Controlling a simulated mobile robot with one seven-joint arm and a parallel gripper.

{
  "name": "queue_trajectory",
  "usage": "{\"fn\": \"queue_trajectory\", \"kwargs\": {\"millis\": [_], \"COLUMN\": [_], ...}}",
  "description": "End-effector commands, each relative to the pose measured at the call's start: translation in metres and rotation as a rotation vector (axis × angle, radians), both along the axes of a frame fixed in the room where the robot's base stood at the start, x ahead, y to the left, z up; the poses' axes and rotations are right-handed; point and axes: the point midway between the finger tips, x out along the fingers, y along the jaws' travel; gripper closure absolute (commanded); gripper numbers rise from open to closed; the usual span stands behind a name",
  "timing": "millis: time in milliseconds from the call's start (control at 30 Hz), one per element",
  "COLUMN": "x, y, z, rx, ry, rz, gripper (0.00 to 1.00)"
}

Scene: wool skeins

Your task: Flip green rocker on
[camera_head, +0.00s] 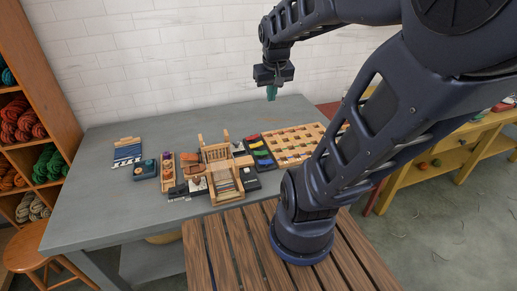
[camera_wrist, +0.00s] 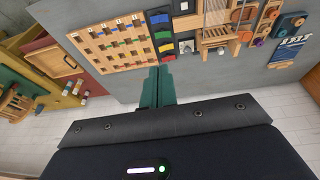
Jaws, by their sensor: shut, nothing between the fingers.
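A dark panel of coloured rockers (camera_head: 267,163) lies on the grey table, between the small wooden loom and the pegboard. The green rocker (camera_head: 257,146) seems to be one of the middle ones in its row; the colours are small and hard to separate. It also shows in the wrist view (camera_wrist: 165,47), close beyond the fingertips in the picture. Which way it is tipped cannot be told. My gripper (camera_head: 271,98) has green fingers, is shut and empty, and hangs well above the table behind the panel. In the wrist view its fingers (camera_wrist: 158,72) point toward the panel.
The wooden loom (camera_head: 222,172) stands left of the panel, and the slotted wooden board (camera_head: 292,143) lies right of it. The table's front left is bare.

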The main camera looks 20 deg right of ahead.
Motion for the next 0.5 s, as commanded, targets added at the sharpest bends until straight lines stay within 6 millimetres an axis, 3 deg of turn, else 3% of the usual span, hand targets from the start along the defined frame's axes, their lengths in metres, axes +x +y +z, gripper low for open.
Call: {"fn": "queue_trajectory", "kwargs": {"millis": [500], "x": [0.067], "y": [-0.014], "z": [-0.062], "rx": [0.017], "ry": [0.15], "rz": [0.007], "gripper": [1.0]}}
